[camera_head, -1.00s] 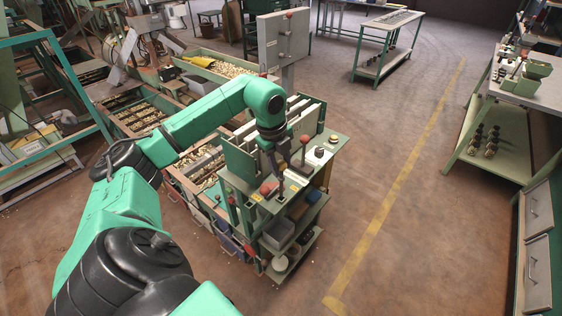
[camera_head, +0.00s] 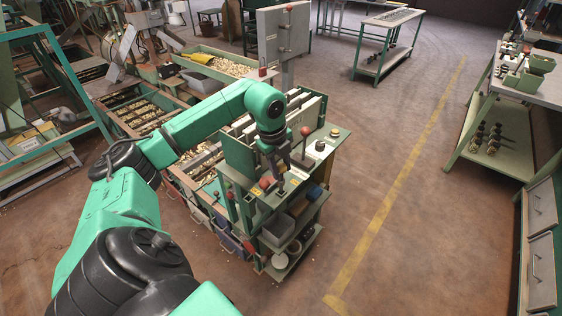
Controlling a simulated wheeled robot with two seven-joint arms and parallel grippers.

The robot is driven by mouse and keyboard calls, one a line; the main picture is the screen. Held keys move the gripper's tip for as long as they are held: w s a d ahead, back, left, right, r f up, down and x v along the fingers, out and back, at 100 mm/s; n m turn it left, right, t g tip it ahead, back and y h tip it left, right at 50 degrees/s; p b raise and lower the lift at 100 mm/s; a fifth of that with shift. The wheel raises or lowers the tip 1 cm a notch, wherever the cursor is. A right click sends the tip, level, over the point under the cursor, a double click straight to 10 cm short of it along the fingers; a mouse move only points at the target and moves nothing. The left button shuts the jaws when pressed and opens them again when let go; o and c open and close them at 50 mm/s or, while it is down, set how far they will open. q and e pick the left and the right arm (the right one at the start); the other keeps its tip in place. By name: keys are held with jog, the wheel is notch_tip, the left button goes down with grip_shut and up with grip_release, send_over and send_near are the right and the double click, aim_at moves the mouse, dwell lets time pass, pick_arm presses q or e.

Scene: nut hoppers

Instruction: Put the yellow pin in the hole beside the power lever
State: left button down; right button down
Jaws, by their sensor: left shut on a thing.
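My left gripper (camera_head: 280,182) points down over the front of the green machine's top panel (camera_head: 322,148). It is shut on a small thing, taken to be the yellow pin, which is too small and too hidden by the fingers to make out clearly. A lever with a red knob (camera_head: 305,131) stands upright to the right of the gripper. Another red knob (camera_head: 265,183) is close to the left of the fingertips. I cannot tell which is the power lever. The hole is not discernible. My right gripper is not in view.
Grey upright plates (camera_head: 239,161) stand behind the gripper. A dark round button (camera_head: 320,146) is at the panel's right. Shelves with a grey bin (camera_head: 277,231) are below. Long hoppers (camera_head: 150,112) lie at left.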

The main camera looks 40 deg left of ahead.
pick_arm(q)
jog(key=shift+f+b, duration=1.5)
jog(key=shift+f, duration=0.65)
jog(key=shift+c, duration=2.2)
grip_release()
jog(key=shift+r, duration=0.1)
notch_tip(320, 180, up, 14)
jog(key=s, duration=0.2)
jog(key=shift+s+a, duration=0.2)
jog(key=shift+s, duration=0.15)
jog(key=shift+r, duration=0.2)
notch_tip(320, 180, up, 9)
jog(key=s+p, duration=0.1)
jog(key=p, duration=0.7)
jog(key=shift+s+a+f, duration=0.15)
jog(key=shift+s, duration=0.2)
